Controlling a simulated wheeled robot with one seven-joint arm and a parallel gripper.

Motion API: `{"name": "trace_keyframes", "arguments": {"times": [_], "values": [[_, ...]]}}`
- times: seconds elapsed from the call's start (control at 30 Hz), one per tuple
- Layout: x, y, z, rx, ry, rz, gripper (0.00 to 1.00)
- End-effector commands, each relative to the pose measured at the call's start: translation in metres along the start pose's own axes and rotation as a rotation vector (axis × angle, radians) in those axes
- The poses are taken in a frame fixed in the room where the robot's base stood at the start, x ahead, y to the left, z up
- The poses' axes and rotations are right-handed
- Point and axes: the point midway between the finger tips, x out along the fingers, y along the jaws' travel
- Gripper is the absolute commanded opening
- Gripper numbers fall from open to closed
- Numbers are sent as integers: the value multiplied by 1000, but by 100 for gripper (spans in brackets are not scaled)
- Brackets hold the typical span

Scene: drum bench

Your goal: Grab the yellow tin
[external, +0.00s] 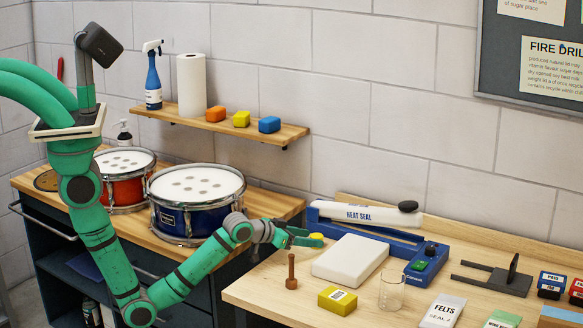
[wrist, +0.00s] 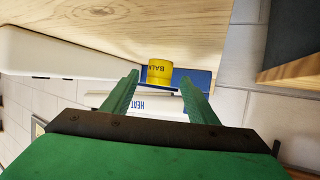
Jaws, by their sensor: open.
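The yellow tin (external: 316,237) is small and round and stands on the wooden bench near the left end of the blue heat sealer. In the wrist view the yellow tin (wrist: 160,72) shows part of a dark printed label and sits just beyond and between my fingertips. My gripper (external: 304,239) is open and reaches in from the left, close to the tin. In the wrist view my gripper (wrist: 157,84) has its two green fingers apart with nothing held between them. I cannot tell whether a finger touches the tin.
A white block (external: 350,258) lies to the right of the tin, and the heat sealer (external: 370,232) stands behind it. A brown wooden stamp (external: 291,275), a yellow box (external: 337,300) and a glass beaker (external: 392,290) stand in front. A blue drum (external: 197,212) is on the left bench.

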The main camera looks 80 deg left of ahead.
Motion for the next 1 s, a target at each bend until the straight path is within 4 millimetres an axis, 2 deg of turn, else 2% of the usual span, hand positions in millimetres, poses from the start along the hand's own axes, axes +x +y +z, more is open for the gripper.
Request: {"name": "trace_keyframes", "arguments": {"times": [0.2, 0.33, 0.53, 0.57, 0.73, 1.0], "values": [[30, 2, -2, 0, -1, 0, 53], [37, 2, -2, 0, 0, 0, 53], [38, 2, -2, 0, 1, 0, 53], [38, 2, -2, 0, 1, 0, 51], [37, 2, -2, 0, 1, 0, 10], [37, 2, -2, 0, 1, 0, 9]]}}
